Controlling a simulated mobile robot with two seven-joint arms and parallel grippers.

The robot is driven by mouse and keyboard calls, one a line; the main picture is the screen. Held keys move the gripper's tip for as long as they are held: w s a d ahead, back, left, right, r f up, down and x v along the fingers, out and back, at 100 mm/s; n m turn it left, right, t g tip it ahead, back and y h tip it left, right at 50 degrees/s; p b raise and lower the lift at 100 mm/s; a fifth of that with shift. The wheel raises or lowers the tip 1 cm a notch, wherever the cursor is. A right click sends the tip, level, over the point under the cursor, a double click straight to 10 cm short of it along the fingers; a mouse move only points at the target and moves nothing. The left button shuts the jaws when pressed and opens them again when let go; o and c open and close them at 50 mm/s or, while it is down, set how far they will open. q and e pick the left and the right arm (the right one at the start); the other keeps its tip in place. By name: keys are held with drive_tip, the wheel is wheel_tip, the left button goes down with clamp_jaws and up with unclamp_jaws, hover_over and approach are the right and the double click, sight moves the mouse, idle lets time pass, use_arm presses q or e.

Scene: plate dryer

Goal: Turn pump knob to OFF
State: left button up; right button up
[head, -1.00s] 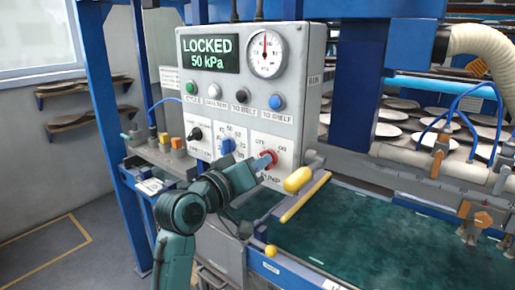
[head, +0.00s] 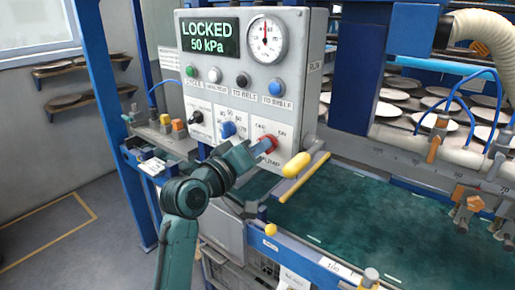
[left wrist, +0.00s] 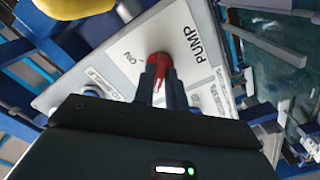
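The red pump knob (head: 269,143) is at the lower right of the white control panel (head: 252,100), between OFF and ON labels. In the left wrist view the red knob (left wrist: 159,62) sits near the word PUMP, with the ON label to its left. My left gripper (head: 260,149) is at the knob. Its two dark fingers (left wrist: 161,86) lie on either side of the red grip and look closed on it. The fingers cover part of the knob, so its exact pointing direction is unclear. My right gripper is not in view.
The panel's display (head: 210,38) reads LOCKED, 50 kPa, beside a round gauge (head: 266,41). A blue knob (head: 228,129) and a black knob (head: 196,117) are left of the pump knob. A yellow handle (head: 297,165) sticks out close to its right.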

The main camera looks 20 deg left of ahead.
use_arm(q)
drive_tip(key=o, duration=0.4)
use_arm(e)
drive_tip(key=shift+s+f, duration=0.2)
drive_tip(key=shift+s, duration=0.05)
